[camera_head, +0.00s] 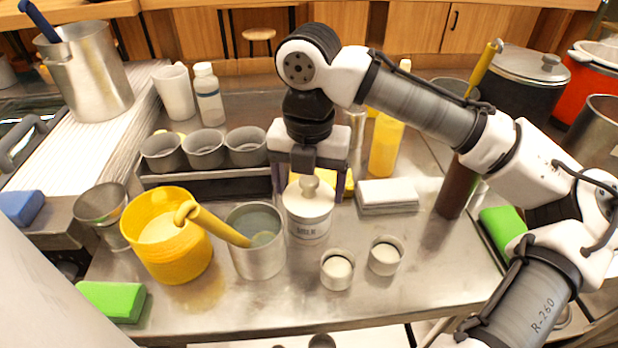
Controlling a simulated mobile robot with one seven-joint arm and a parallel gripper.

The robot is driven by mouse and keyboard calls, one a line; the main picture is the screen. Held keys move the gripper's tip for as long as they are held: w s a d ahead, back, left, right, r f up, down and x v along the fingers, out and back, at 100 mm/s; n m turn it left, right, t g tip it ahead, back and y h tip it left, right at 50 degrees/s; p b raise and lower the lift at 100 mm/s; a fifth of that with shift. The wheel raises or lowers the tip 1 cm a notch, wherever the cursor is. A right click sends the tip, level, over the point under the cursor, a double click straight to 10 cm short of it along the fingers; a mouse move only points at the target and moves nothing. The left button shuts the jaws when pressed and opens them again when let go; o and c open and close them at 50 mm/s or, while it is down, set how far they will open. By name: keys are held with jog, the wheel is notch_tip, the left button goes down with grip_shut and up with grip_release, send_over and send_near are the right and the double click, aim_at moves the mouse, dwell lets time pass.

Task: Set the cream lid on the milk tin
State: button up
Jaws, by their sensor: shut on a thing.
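The white milk tin (309,229), with dark lettering on its front, stands upright on the steel counter between a metal pot and two small cups. The cream lid (308,200), with a round knob on top, is right over the tin's mouth and looks level. I cannot tell whether it rests fully on the rim. My gripper (310,187) points down from above, its two fingers on either side of the lid, shut on it. The tin's opening is hidden under the lid.
A metal pot (257,258) with a yellow ladle (215,224) stands close left, beside a yellow bucket (166,252). Two small cups (337,272) are close in front right. A white cloth stack (387,197) and yellow bottle (385,146) are behind right. The front right counter is clear.

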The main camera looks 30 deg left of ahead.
jog(key=shift+r+p, duration=0.1)
jog(key=shift+p, duration=0.4)
jog(key=o, duration=0.7)
jog(key=shift+o, duration=0.2)
notch_tip(320, 180, up, 6)
jog(key=p, duration=0.6)
dwell(0.5)
